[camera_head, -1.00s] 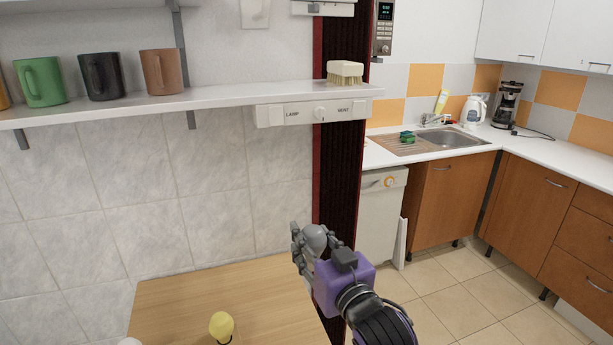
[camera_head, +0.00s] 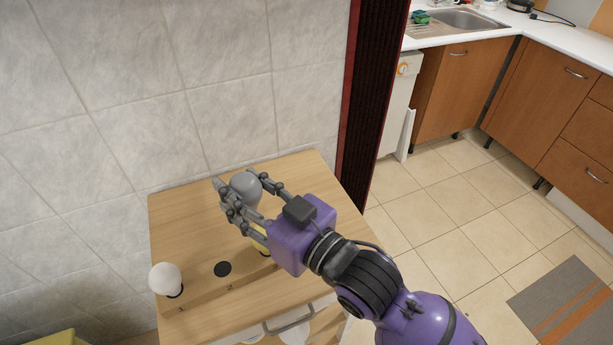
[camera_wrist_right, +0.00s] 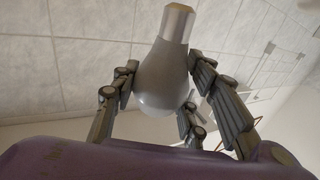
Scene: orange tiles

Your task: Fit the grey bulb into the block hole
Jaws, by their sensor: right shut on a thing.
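My right gripper (camera_head: 254,204) is shut on the grey bulb (camera_head: 246,188), above the wooden table. In the right wrist view the fingers close around the round end of the grey bulb (camera_wrist_right: 163,79), and its metallic base points away from my palm. A wooden block (camera_head: 203,298) lies along the front of the table top. One dark round hole (camera_head: 222,269) shows open in it, to the lower left of my right gripper. A white bulb (camera_head: 165,279) stands at the block's left end. A yellow bulb (camera_head: 259,238) is mostly hidden behind my right gripper. My left gripper is not in view.
The wooden table top (camera_head: 180,222) is clear behind the block. A tiled wall (camera_head: 110,90) stands directly behind it. A drawer handle (camera_head: 290,322) is on the table's front. A yellow object (camera_head: 50,339) shows at the lower left.

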